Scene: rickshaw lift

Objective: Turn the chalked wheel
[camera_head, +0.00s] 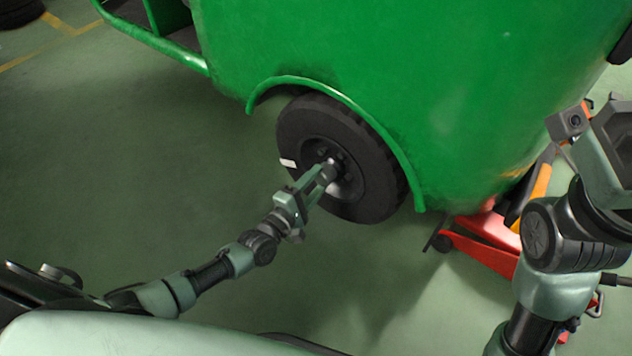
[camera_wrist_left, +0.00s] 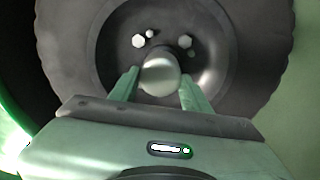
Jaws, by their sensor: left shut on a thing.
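The chalked wheel (camera_head: 365,190) is a black tyre with a dark hub, under the green wheel arch of the rickshaw (camera_head: 350,50). A white chalk mark (camera_head: 288,163) shows on the left side of its tyre. My left gripper (camera_head: 331,167) reaches the hub from the front left and is shut on the round hub centre. In the left wrist view the hub centre (camera_wrist_left: 160,75) sits between the two fingers, with wheel bolts (camera_wrist_left: 185,41) around it. My right arm stands at the right of the head view; its fingertips are not clearly visible.
A red jack (camera_head: 480,240) stands on the floor at the right, by the rickshaw's underside. An orange-and-black part (camera_head: 541,185) rises behind my right arm. The green floor (camera_head: 120,150) left of the wheel is clear. Yellow lines (camera_head: 62,25) mark the far left.

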